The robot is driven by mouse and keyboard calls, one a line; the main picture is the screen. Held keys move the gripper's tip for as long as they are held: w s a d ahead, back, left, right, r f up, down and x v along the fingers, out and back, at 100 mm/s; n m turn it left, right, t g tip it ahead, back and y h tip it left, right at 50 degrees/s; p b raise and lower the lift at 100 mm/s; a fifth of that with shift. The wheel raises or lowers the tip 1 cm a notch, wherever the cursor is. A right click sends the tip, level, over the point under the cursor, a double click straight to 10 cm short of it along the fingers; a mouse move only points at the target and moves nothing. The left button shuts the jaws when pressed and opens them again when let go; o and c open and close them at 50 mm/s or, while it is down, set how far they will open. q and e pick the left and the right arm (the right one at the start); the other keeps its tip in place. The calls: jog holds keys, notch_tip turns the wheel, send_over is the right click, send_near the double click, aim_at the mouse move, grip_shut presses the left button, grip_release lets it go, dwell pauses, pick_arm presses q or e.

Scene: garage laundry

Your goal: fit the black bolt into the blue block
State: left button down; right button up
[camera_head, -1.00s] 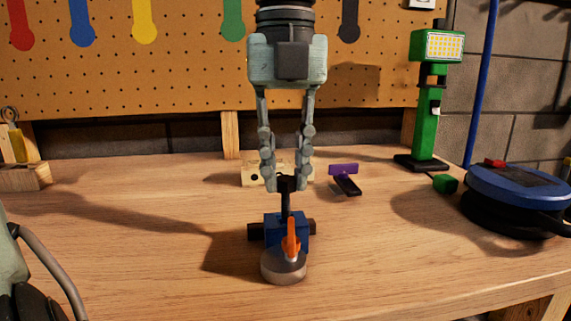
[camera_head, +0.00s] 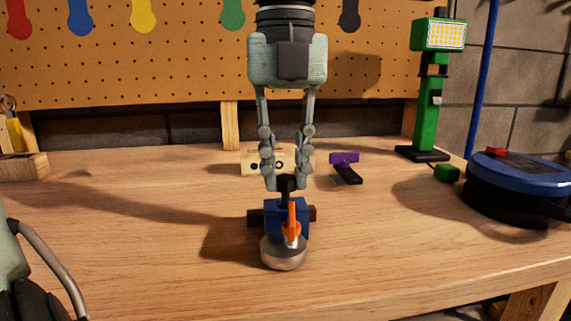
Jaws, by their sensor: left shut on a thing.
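My left gripper (camera_head: 286,184) comes down from the top middle and is shut on the head of the black bolt (camera_head: 287,194). The bolt hangs upright with its shaft pointing down. The blue block (camera_head: 272,217) is directly below, on the bench. The lower shaft disappears at the block's top, and only a short length shows between fingertips and block. The hole is hidden, so how deep the bolt sits cannot be seen. An orange lever (camera_head: 291,224) on a round metal base (camera_head: 284,254) stands in front of the block.
On the wooden bench (camera_head: 150,220), a pale wooden block with holes (camera_head: 252,162) lies behind the gripper. A purple-and-black item (camera_head: 345,160) lies right of it. A green lamp (camera_head: 430,110) and blue-topped reel (camera_head: 520,175) stand at right. The bench's left middle is clear.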

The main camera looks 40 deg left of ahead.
pick_arm(q)
jog(key=shift+f, duration=0.25)
jog(key=shift+f+b, duration=0.75)
jog(key=shift+b, duration=0.05)
jog(key=c, duration=1.3)
grip_release()
notch_tip(320, 180, up, 12)
